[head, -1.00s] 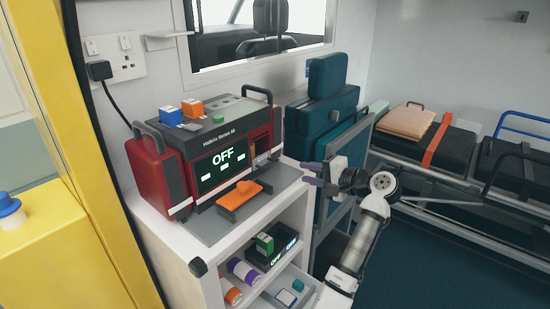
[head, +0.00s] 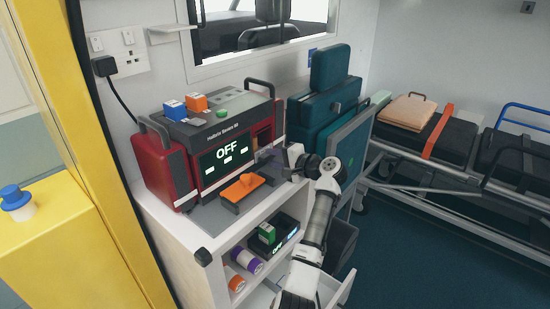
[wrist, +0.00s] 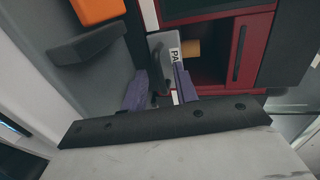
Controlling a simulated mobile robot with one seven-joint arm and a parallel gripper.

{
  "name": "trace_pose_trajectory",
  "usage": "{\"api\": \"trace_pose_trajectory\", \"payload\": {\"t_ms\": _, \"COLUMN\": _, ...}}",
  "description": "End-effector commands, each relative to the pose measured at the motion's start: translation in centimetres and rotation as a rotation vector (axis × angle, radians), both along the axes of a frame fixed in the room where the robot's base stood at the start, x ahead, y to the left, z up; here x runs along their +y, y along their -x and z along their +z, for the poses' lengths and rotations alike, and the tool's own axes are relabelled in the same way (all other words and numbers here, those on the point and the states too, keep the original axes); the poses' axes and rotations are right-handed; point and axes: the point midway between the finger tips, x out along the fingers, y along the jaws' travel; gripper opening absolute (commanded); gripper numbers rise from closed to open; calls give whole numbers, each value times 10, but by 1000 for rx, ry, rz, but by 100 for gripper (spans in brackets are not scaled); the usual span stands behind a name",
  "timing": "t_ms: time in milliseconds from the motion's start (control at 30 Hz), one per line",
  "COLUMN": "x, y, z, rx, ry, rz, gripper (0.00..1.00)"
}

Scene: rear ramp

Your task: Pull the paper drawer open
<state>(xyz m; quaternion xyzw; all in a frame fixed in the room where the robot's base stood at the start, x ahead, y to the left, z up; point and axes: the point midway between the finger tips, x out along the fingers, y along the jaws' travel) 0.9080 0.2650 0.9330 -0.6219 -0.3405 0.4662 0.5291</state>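The paper drawer (wrist: 162,52) is a grey front with a white label reading "PA", the rest cut off, at the right side of the red and black monitor (head: 217,128). In the wrist view it lies just ahead of my gripper (wrist: 161,82). The purple fingers stand apart, one on either side of a dark grey piece at the drawer front that looks like its handle. I cannot tell whether they touch it. A tan roll shows in the red recess beside the drawer. In the head view my gripper (head: 265,157) is at the monitor's right front, and the drawer front is mostly hidden.
An orange-topped block (head: 243,187) sits on the grey shelf in front of the monitor; its orange part also shows in the wrist view (wrist: 97,9). The white cabinet (head: 178,240) below holds purple and orange rolls. Teal cases (head: 329,110) stand close on the right.

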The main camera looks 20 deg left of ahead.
Motion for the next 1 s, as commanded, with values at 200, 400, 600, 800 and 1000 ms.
{"api": "trace_pose_trajectory", "payload": {"t_ms": 200, "x": 0, "y": 0, "z": 0, "rx": 0, "ry": 0, "rz": 0, "gripper": 22}}
{"api": "trace_pose_trajectory", "payload": {"t_ms": 400, "x": 0, "y": 0, "z": 0, "rx": 0, "ry": 0, "rz": 0, "gripper": 0}}
{"api": "trace_pose_trajectory", "payload": {"t_ms": 600, "x": -1, "y": 0, "z": 0, "rx": 1, "ry": 0, "rz": 0, "gripper": 0}}
{"api": "trace_pose_trajectory", "payload": {"t_ms": 800, "x": -16, "y": 4, "z": 1, "rx": 1, "ry": 0, "rz": -5, "gripper": 0}}
{"api": "trace_pose_trajectory", "payload": {"t_ms": 1000, "x": -64, "y": 21, "z": 1, "rx": 2, "ry": 0, "rz": -7, "gripper": 0}}
